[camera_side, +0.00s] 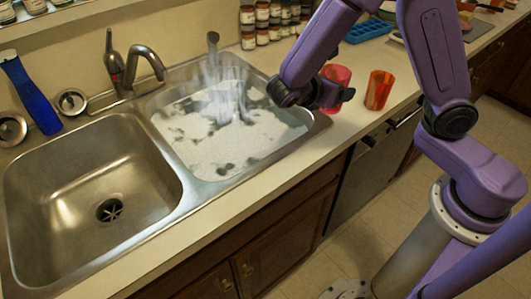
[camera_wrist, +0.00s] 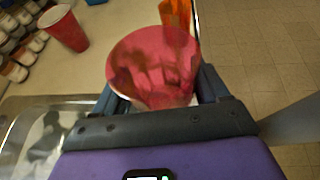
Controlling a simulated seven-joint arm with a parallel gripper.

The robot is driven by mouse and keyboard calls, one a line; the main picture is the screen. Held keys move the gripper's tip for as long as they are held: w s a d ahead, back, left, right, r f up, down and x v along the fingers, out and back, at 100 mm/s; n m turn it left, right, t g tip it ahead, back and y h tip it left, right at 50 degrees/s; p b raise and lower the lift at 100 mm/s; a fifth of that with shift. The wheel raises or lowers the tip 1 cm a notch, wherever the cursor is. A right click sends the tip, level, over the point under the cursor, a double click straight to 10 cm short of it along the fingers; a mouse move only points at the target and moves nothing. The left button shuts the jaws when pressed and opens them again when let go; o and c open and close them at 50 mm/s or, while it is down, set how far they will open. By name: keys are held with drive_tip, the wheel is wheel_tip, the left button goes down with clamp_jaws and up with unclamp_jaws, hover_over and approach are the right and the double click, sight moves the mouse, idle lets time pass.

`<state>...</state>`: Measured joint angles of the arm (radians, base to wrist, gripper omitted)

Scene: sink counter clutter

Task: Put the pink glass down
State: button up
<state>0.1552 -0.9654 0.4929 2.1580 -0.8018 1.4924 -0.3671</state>
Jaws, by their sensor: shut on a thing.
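The pink glass (camera_side: 337,73) is upright between the fingers of my gripper (camera_side: 345,95) in the side view, at the counter just right of the sink. Its base is close to the counter top; I cannot tell whether it touches. In the wrist view the pink glass (camera_wrist: 152,62) fills the space between the fingers of my gripper (camera_wrist: 156,88), which is shut on it. My fingers and wrist hide part of its side.
An orange-red glass (camera_side: 379,90) stands close to the right. In the wrist view, a red cup (camera_wrist: 65,28) stands on the counter at left. The right basin (camera_side: 230,130) holds foamy, steaming water. Spice jars (camera_side: 262,22) and a blue tray (camera_side: 368,31) are behind. The counter's front edge is near.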

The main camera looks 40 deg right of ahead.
drive_tip(key=w+a+f+n+t, duration=0.2)
drive_tip(key=w+a+f, duration=0.2)
drive_tip(key=w+f, duration=0.35)
drive_tip(key=w+a+f+n+t, duration=0.1)
drive_tip(key=w+a+f, duration=0.2)
drive_tip(key=w+f, duration=0.4)
drive_tip(key=shift+t+y, duration=0.3)
drive_tip(key=shift+w+a+f, duration=0.1)
drive_tip(key=shift+w+f, duration=0.15)
drive_tip(key=shift+f, duration=1.3)
drive_tip(key=shift+w+a+f, duration=0.1)
drive_tip(key=shift+w+f, duration=0.2)
drive_tip(key=shift+f, duration=1.3)
drive_tip(key=shift+w+a+f, duration=0.1)
drive_tip(key=shift+w+f, duration=0.15)
drive_tip(key=shift+f, duration=1.3)
drive_tip(key=shift+f, duration=0.6)
drive_tip(key=o, duration=1.2)
drive_tip(key=shift+c, duration=0.2)
drive_tip(key=shift+d, duration=0.1)
